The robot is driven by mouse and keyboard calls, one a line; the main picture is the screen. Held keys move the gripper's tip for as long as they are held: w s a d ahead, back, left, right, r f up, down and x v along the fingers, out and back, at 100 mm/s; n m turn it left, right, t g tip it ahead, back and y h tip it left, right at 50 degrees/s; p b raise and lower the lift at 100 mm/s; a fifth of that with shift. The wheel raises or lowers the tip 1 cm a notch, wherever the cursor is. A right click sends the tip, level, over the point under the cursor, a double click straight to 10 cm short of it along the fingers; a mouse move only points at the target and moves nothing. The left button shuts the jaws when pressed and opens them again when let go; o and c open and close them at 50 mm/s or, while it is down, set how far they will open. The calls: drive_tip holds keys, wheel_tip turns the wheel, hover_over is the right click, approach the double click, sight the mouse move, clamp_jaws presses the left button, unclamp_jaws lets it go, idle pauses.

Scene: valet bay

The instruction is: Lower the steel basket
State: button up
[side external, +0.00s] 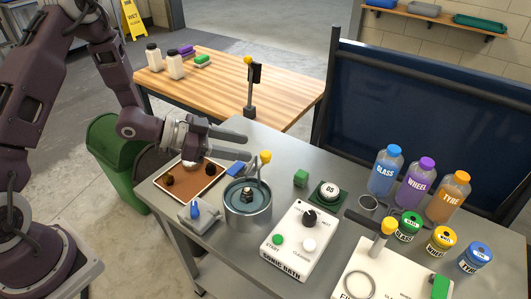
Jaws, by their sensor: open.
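A round steel vessel (248,212) with bluish liquid stands on the metal bench, left of the white SONIC BATH control box (300,240). A small dark object (247,195) shows inside it. A yellow knob (265,157) tops a short stem at the vessel's far right side; whether this is the steel basket's handle I cannot tell. The basket itself is not clearly distinguishable. My gripper (247,146) is open and empty, above the vessel's far side. Its fingers point right, with their tips just left of the yellow knob and apparently apart from it.
A brown tray (209,189) with dark lumps lies left of the vessel, near a grey block with a blue peg (195,209). A wooden table (205,85) is behind.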

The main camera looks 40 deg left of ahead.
sight(264, 153)
drive_tip(key=shift+d+f, duration=0.25)
drive_tip(key=shift+d, duration=0.1)
drive_tip(key=x, duration=0.6)
drive_tip(key=shift+w+d, duration=0.2)
drive_tip(key=shift+d, duration=0.05)
drive_tip(key=shift+c, duration=0.2)
clamp_jaws()
